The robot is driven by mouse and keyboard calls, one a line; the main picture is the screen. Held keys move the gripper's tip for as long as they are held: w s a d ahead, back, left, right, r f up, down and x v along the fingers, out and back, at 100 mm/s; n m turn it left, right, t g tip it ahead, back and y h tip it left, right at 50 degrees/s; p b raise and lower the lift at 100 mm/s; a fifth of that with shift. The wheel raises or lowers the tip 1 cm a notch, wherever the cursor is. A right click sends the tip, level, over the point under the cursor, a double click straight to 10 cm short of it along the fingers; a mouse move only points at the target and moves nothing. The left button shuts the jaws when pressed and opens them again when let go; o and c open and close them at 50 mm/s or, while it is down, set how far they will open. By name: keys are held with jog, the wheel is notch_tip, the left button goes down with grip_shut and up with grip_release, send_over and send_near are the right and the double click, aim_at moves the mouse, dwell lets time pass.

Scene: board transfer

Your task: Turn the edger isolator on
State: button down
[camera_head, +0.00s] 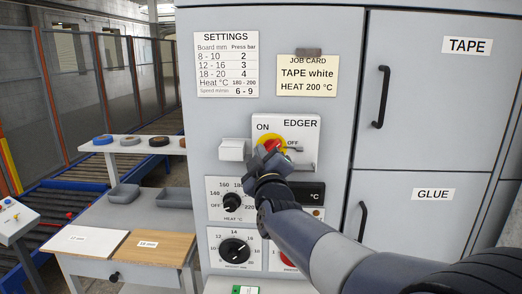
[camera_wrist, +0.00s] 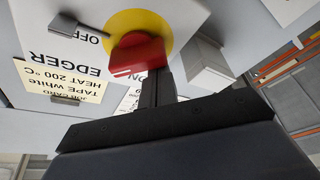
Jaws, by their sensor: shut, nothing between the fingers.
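The edger isolator is a red handle (camera_head: 271,145) on a yellow disc (camera_head: 284,139), on a white plate (camera_head: 306,128) marked EDGER, with ON at upper left and OFF at right. In the wrist view the red handle (camera_wrist: 138,58) sits on the yellow disc (camera_wrist: 150,22), with the lettering upside down. My gripper (camera_head: 259,160) is shut and empty, just in front of the handle's lower left. In the wrist view my dark fingers (camera_wrist: 157,86) are close beside the handle, on its ON side; I cannot tell whether they touch. The gripper hides part of the handle and plate in the head view.
A small grey bar (camera_head: 293,149) sticks out by OFF. A white box (camera_head: 232,150) projects left of the plate. Below are a heat dial (camera_head: 232,202) and another dial (camera_head: 234,250). Cabinet doors with handles (camera_head: 381,97) stand at right. A job card (camera_head: 307,76) hangs above.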

jog(key=n+g, duration=0.1)
jog(key=n, duration=0.2)
jog(key=f+n, duration=0.1)
jog(key=n, duration=0.1)
jog(key=n+g+y, duration=0.1)
jog(key=n, duration=0.2)
jog(key=shift+d+f+n+g, duration=0.3)
jog(key=shift+d, duration=0.05)
dwell(0.6)
jog(key=b+v, duration=0.2)
jog(key=v, duration=0.9)
jog(key=shift+w+d, duration=0.1)
jog(key=shift+w, duration=0.05)
